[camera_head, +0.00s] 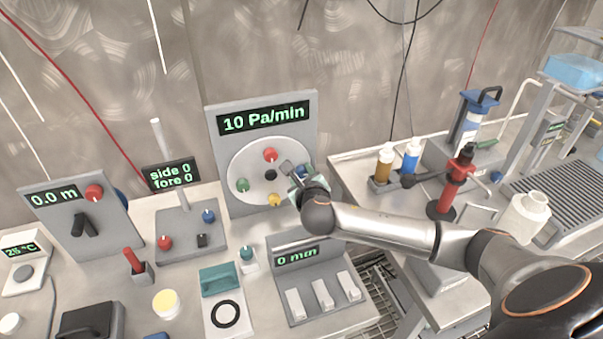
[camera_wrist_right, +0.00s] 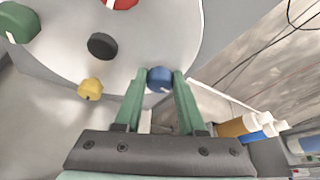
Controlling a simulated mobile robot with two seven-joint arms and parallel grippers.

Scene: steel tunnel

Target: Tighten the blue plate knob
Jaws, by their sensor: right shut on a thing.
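The blue plate knob (camera_wrist_right: 160,78) sits at the edge of the round grey plate (camera_wrist_right: 150,25) in the right wrist view. My right gripper (camera_wrist_right: 160,82) has its two green fingers on either side of the knob and is shut on it. In the head view the round plate (camera_head: 253,160) is on an upright panel under a "10 Pa/min" display (camera_head: 263,118). There my right gripper (camera_head: 301,175) reaches the plate's right side and hides most of the blue knob (camera_head: 308,169). My left gripper is not in view.
Red (camera_head: 270,155), green (camera_head: 242,185) and yellow (camera_head: 275,199) knobs and a black centre knob (camera_head: 270,175) share the plate. A "0 mm" box (camera_head: 299,258) stands below.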

